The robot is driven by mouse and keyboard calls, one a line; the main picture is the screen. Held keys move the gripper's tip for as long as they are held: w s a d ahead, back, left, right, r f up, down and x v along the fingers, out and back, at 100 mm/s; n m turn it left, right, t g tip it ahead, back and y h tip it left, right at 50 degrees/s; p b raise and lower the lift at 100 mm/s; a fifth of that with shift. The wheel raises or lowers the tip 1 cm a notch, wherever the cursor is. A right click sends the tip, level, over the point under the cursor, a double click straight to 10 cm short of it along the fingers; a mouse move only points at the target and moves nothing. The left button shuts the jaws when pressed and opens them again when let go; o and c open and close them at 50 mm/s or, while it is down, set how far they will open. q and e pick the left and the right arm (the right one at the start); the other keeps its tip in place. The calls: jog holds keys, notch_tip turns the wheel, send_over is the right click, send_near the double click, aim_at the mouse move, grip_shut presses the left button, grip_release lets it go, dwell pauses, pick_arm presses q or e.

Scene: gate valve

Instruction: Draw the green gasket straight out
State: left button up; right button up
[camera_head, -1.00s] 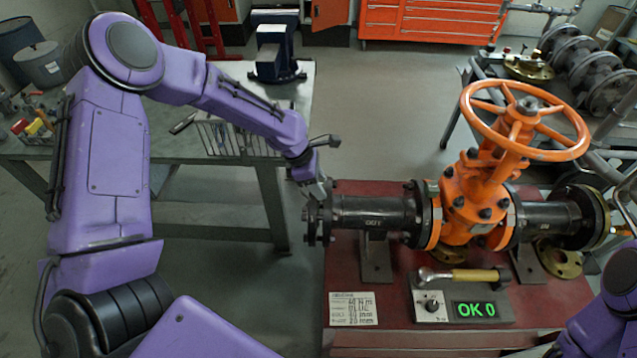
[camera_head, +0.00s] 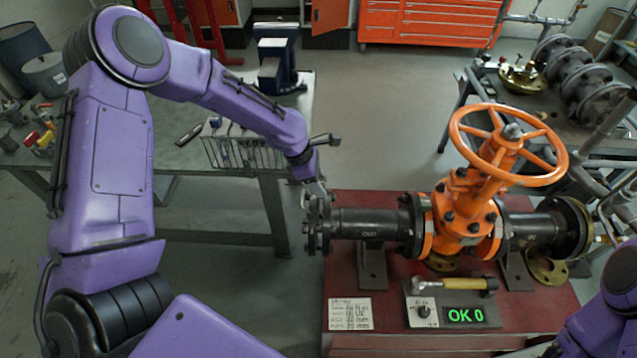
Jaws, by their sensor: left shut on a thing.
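The orange gate valve (camera_head: 468,215) stands between two black pipe lengths, with its handwheel (camera_head: 510,144) on top. My left gripper (camera_head: 318,190) reaches down to the top of the dark bolted flange joint (camera_head: 318,225) at the left pipe's (camera_head: 368,223) outer end. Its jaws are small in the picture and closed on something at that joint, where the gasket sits. No green edge of the gasket can be made out; the flanges and fingers hide it. My right arm shows only at the lower right corner; its gripper is out of view.
A wrench with a tan grip (camera_head: 460,284), a box with a green "OK 0" display (camera_head: 466,314) and a printed card (camera_head: 350,313) lie on the red bench top (camera_head: 390,293). Floor is open left of the flange. A grey table (camera_head: 170,150) stands behind my left arm.

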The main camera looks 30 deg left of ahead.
pick_arm(q)
notch_tip(320, 180, up, 11)
jog(key=shift+f, duration=0.15)
dwell(0.6)
jog(key=shift+f, duration=0.1)
